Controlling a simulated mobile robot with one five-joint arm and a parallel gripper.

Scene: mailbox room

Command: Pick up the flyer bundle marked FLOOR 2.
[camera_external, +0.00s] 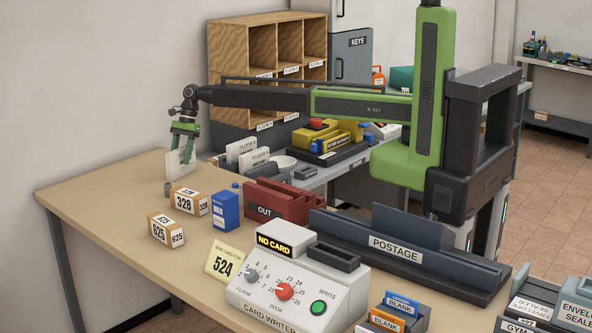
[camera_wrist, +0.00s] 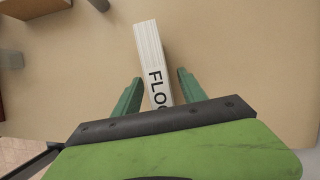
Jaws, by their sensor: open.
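A white flyer bundle (camera_wrist: 152,58) stands on the tan table in the wrist view, its printed edge reading "FLOO"; the rest of the marking is hidden behind my gripper. My gripper (camera_wrist: 157,88) is open, with one green finger on each side of the bundle's near part and a small gap showing at each side. In the external view my gripper (camera_external: 183,131) points down over the same white bundle (camera_external: 178,163) near the table's back edge. Two more white bundles marked FLOOR, a rear one (camera_external: 240,149) and a front one (camera_external: 254,159), stand to the right; their numbers are unclear.
Boxes marked 328 (camera_external: 190,201) and 625 (camera_external: 166,230), a blue box (camera_external: 227,211) and a red OUT tray (camera_external: 283,202) stand nearby. The table's left part (camera_external: 90,195) is clear.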

